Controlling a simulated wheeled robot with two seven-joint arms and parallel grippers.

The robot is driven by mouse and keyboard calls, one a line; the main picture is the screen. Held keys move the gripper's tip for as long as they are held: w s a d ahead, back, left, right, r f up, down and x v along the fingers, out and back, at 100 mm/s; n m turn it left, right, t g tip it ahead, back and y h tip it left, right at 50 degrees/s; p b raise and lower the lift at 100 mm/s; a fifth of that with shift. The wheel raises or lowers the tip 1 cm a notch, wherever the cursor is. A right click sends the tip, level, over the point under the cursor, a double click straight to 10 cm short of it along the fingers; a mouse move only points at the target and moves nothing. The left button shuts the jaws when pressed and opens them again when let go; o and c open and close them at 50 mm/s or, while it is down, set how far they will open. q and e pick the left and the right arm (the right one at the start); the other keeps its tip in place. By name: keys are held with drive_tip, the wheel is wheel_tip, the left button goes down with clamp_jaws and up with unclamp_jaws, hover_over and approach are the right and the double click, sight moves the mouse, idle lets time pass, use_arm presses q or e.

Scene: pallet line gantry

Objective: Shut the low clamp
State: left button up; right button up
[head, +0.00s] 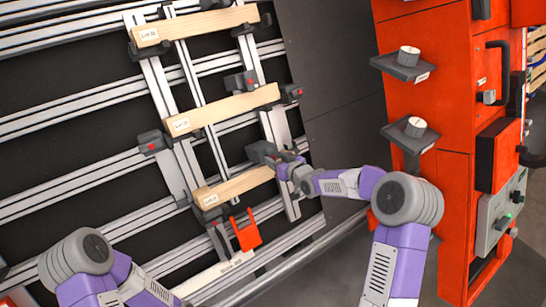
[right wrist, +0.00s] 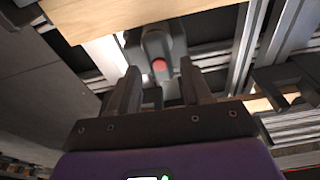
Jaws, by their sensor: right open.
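The low wooden board (head: 233,187) lies across the rails below two other boards. My right gripper (head: 278,160) is at this board's right end. In the right wrist view, the right gripper (right wrist: 160,70) has its two fingers apart with nothing held between them. A grey clamp (right wrist: 157,42) with a red spot shows just beyond and between the fingertips, beside a wooden board (right wrist: 140,15). In the head view the gripper and this clamp overlap, and I cannot tell the clamp's state. Of my left arm only links show at the bottom left; its gripper is out of view.
The middle board (head: 222,110) and top board (head: 195,25) lie above, with dark red-marked clamps (head: 240,83) near the middle one. An orange bracket (head: 246,230) hangs below the low board. An orange cabinet (head: 450,90) with grey shelves (head: 404,68) stands at right.

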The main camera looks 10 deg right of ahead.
drive_tip(key=r+p+v, duration=0.1)
drive_tip(key=v, duration=0.6)
drive_tip(key=shift+w, duration=0.2)
